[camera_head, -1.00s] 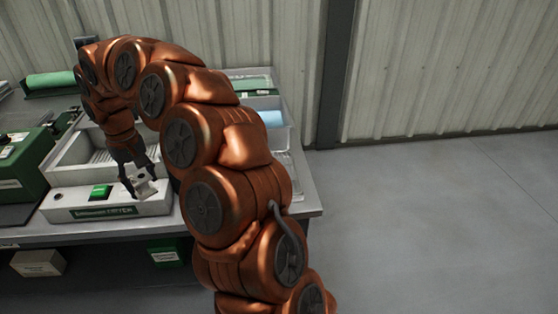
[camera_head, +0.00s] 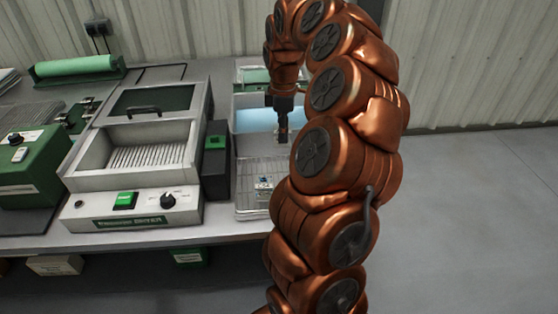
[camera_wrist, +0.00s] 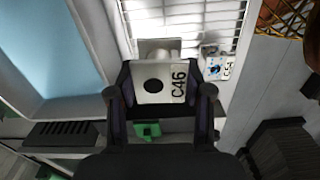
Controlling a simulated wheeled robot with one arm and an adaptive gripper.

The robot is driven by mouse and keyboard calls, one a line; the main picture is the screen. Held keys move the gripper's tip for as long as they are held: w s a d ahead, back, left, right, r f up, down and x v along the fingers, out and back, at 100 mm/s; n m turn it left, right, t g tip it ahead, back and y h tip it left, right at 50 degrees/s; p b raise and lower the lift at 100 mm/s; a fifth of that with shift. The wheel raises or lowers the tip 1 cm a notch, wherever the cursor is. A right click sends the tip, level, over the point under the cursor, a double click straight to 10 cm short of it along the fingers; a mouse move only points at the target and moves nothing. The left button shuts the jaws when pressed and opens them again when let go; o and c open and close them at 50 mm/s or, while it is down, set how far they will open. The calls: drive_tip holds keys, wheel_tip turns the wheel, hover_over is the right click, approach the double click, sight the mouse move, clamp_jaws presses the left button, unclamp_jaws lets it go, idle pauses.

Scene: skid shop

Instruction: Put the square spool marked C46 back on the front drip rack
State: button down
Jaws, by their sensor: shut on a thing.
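The square spool marked C46 (camera_wrist: 158,84) is pale, with a dark round hole in its face, in the wrist view. My gripper (camera_wrist: 160,92) is shut on it, one dark finger on each side. In the head view my gripper (camera_head: 284,128) hangs over the tray area right of the dryer, and I cannot make out the held spool there. The front drip rack (camera_head: 250,172) is a wire grid in a shallow tray at the bench front. Its pale bars (camera_wrist: 190,18) also show in the wrist view, beyond the spool.
Another small spool with a blue mark (camera_head: 264,185) sits on the rack; in the wrist view it (camera_wrist: 217,66) is close to my right finger. A blue-filled tray (camera_head: 256,119) lies behind the rack. The dryer (camera_head: 135,206) and a dark green-topped box (camera_head: 216,160) stand left.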

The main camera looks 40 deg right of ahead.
drive_tip(key=shift+s+d+n, duration=0.3)
drive_tip(key=shift+s+d, duration=0.1)
drive_tip(key=shift+d, duration=0.45)
drive_tip(key=shift+f, duration=0.3)
drive_tip(key=shift+f+p, duration=0.4)
drive_tip(key=shift+f, duration=4.3)
drive_tip(key=shift+f, duration=0.2)
drive_tip(key=shift+c, duration=2.4)
unclamp_jaws()
drive_tip(key=shift+r, duration=0.1)
wheel_tip(320, 180, up, 11)
drive_tip(key=shift+r+b, duration=0.1)
drive_tip(key=shift+b, duration=0.4)
drive_tip(key=shift+r, duration=0.5)
